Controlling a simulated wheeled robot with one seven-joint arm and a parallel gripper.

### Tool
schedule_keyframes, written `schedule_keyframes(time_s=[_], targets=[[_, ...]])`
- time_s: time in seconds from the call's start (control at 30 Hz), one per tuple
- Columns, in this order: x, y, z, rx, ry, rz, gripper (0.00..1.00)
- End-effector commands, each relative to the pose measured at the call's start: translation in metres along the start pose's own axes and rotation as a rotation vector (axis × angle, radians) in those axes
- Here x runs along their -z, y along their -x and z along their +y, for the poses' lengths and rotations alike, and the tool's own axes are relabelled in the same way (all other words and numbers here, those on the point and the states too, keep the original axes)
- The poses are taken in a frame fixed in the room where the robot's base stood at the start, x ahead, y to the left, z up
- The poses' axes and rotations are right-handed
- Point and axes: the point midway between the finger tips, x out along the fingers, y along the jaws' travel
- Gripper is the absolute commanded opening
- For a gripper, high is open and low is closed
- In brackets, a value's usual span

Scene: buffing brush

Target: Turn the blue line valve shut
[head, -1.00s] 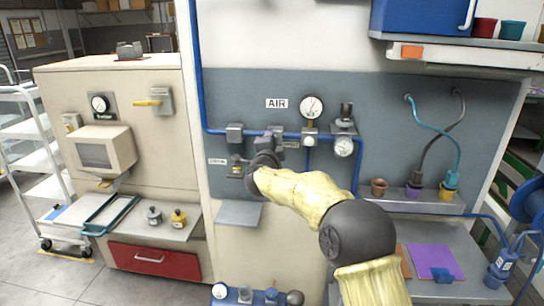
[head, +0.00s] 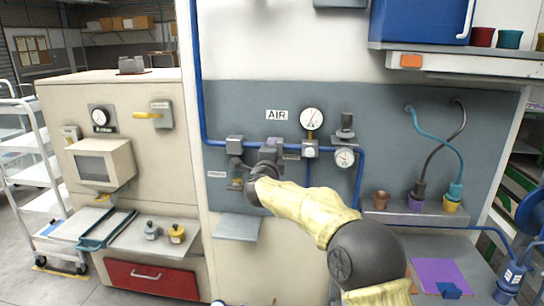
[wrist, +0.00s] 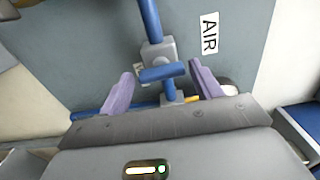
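The blue line (head: 221,140) runs across the grey panel under the AIR label. In the wrist view, a grey valve body (wrist: 161,48) sits on the blue pipe (wrist: 150,18). Its blue handle (wrist: 162,73) lies across the pipe, slightly tilted. My gripper (wrist: 163,86) is open, with one purple finger on each side of the handle. Gaps show between the handle and both fingers; depth is hard to judge. In the head view, my gripper (head: 264,160) is at the panel and hides the valve handle.
A pressure gauge (head: 312,118) and a lower gauge (head: 344,158) stand right of my gripper. A grey fitting (head: 235,144) with a yellowish part (head: 236,183) below is on its left. A small grey shelf (head: 238,227) juts out below.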

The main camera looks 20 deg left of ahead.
Motion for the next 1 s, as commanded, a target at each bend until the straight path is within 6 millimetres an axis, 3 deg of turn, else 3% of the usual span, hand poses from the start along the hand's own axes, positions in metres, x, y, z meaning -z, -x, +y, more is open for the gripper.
schedule_keyframes(time_s=[0.47, 0.67, 1.0], targets=[[0.0, 0.005, -0.001, 0.003, 0.002, 0.0, 0.75], [0.0, 0.026, 0.001, 0.003, 0.003, -0.001, 0.75], [0.003, 0.082, 0.001, 0.003, 0.003, 0.003, 0.75]])
